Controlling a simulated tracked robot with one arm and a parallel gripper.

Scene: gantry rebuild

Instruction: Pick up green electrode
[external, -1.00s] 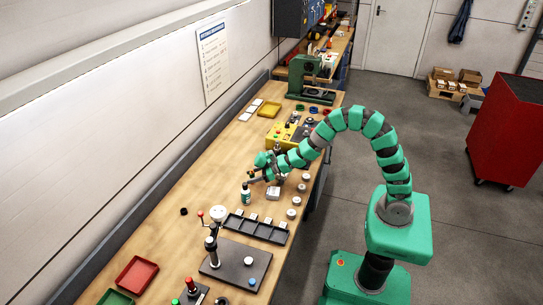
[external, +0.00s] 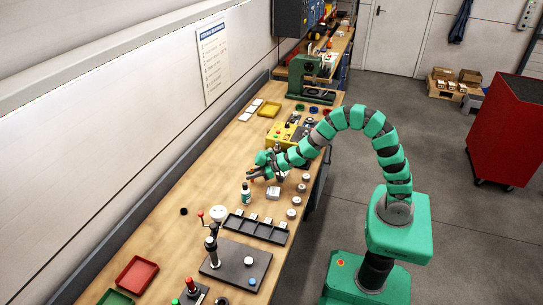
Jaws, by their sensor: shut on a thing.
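My gripper (external: 254,175) is over the workbench (external: 165,225), at the end of my curved green arm. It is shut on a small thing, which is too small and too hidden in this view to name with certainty. I cannot make out the green electrode as a separate thing. A small white and green bottle (external: 246,195) stands upright on the bench just below the gripper in the picture.
A dark compartment tray (external: 255,230) and a grey plate with a lever press (external: 235,262) lie nearer the camera. Several round pale pieces (external: 291,214) line the bench's right edge. A yellow unit (external: 288,130) is behind the gripper. Bare bench lies to the left.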

